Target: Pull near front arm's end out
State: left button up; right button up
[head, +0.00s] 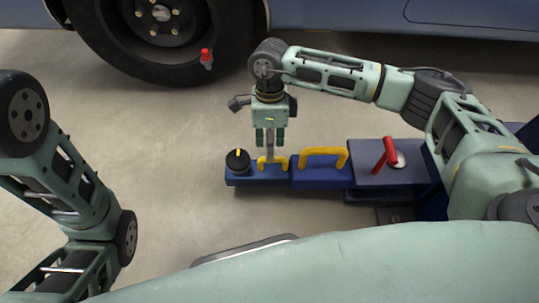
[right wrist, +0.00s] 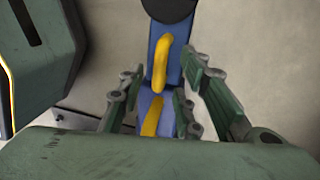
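A low blue lift arm (head: 305,182) lies on the floor, with its end section (head: 240,180) at the left. That end carries a round black pad (head: 238,161) and a small yellow handle (head: 284,163). My right gripper (head: 270,147) points down above this handle, its fingers apart. In the right wrist view the yellow handle (right wrist: 168,65) shows between and just beyond the open fingers of the gripper (right wrist: 168,80); contact cannot be told. My left arm shows at the left of the head view, but its gripper is out of view.
A larger yellow handle (head: 324,153) stands on the middle section. A red lever (head: 386,154) stands further right. A blue car's wheel (head: 155,30) with a red-topped item (head: 206,58) is behind. Bare floor (head: 175,150) lies left of the pad.

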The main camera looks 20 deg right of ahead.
jog(key=shift+s+a+f+b, duration=0.15)
jog(key=shift+f+b, duration=0.2)
jog(key=shift+f, duration=0.45)
jog(key=shift+s+f+b, duration=0.15)
jog(key=shift+f+b, duration=0.2)
jog(key=shift+f, duration=0.4)
grip_shut()
